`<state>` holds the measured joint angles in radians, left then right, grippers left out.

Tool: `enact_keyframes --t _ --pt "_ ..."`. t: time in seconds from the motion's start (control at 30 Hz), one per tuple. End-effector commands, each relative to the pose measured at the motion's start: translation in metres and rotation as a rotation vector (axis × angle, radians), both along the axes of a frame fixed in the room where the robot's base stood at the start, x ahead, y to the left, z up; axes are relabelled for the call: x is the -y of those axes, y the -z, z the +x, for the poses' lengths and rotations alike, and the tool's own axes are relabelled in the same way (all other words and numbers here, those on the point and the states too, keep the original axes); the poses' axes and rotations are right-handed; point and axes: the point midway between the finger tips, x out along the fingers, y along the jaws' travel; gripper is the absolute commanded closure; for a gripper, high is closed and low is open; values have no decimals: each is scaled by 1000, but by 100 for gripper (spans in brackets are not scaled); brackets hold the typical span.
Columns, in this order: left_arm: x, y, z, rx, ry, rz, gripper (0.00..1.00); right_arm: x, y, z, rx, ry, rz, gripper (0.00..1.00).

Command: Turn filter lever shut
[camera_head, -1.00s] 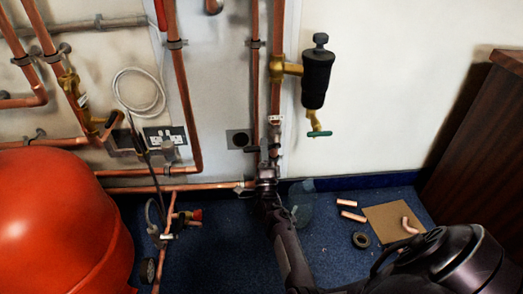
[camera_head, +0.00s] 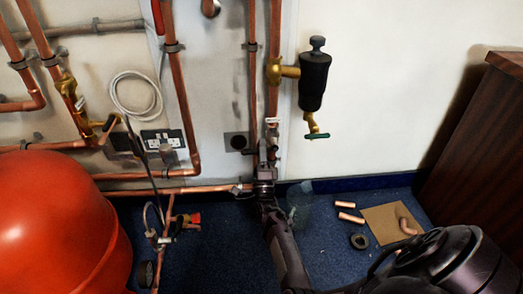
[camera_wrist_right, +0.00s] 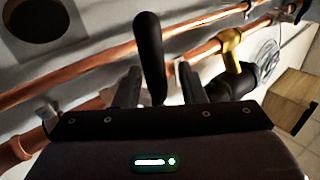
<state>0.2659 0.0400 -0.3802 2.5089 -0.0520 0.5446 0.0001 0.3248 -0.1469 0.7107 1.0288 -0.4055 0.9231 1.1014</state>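The black filter (camera_head: 315,80) hangs upright on the white wall, joined by a brass fitting (camera_head: 284,71) to a vertical copper pipe. A brass tap with a green handle (camera_head: 317,136) is below it. My right gripper (camera_head: 266,155) is at the vertical pipes, lower and to the left of the filter. In the right wrist view my right gripper (camera_wrist_right: 161,82) is open. A black rounded lever (camera_wrist_right: 150,55) stands between its fingers, nearer the left one, with a gap to the right one. I cannot tell whether it touches the left finger. My left gripper is out of view.
Copper pipes (camera_head: 180,100) run along the wall close to my right gripper. A red tank (camera_head: 60,225) stands at the left, a brown wooden cabinet (camera_head: 480,145) at the right. Pipe offcuts and a cardboard piece (camera_head: 385,222) lie on the blue floor.

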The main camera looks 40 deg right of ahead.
Motion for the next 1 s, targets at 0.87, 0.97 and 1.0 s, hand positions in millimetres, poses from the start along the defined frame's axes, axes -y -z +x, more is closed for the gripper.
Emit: enact_keyframes --t 0.87,0.97,1.0 --pt "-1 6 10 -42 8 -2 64 -35 46 -53 0 -1 1 63" --pt "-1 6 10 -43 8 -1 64 -35 46 -53 0 0 0 63" --pt "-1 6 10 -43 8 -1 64 -35 46 -53 0 0 0 63"
